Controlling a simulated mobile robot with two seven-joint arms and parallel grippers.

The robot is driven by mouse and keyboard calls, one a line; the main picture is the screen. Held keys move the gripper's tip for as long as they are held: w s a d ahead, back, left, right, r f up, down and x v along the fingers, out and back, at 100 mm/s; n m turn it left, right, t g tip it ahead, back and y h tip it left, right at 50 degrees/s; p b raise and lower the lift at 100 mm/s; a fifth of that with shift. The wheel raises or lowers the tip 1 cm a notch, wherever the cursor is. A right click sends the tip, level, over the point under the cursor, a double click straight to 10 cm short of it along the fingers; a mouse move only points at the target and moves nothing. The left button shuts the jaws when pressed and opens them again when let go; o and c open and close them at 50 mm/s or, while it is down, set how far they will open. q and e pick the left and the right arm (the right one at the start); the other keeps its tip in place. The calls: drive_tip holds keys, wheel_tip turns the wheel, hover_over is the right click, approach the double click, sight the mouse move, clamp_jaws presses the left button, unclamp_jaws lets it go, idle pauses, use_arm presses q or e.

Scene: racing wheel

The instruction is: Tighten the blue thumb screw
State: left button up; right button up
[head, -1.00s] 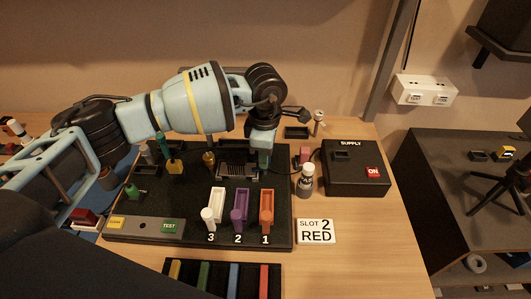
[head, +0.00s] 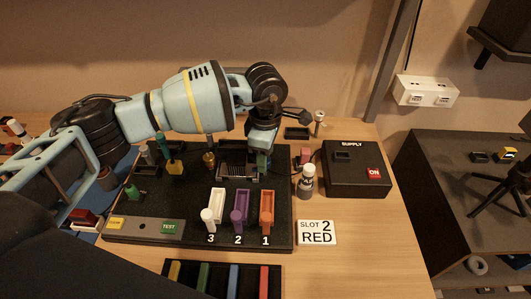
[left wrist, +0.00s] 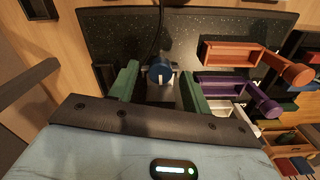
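The blue thumb screw (left wrist: 160,72) shows in the left wrist view as a round blue knob with a pale line, on a light metal mount. My left gripper (left wrist: 161,88) is open, with one green finger on each side of the screw and visible gaps between. How far the fingertips reach along the knob is unclear. In the head view my left gripper (head: 263,162) hangs over the back right of the black board, and its fingers and wrist hide the screw. My right gripper is not in view.
The black board (head: 190,205) carries white, purple and orange slotted holders (head: 266,208) in front. A black supply box (head: 357,180) with a red ON switch and a small bottle (head: 306,180) stand to the right. A card (head: 317,233) reads "SLOT 2 RED".

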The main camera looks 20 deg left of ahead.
use_arm(q)
drive_tip(key=shift+r, duration=3.9)
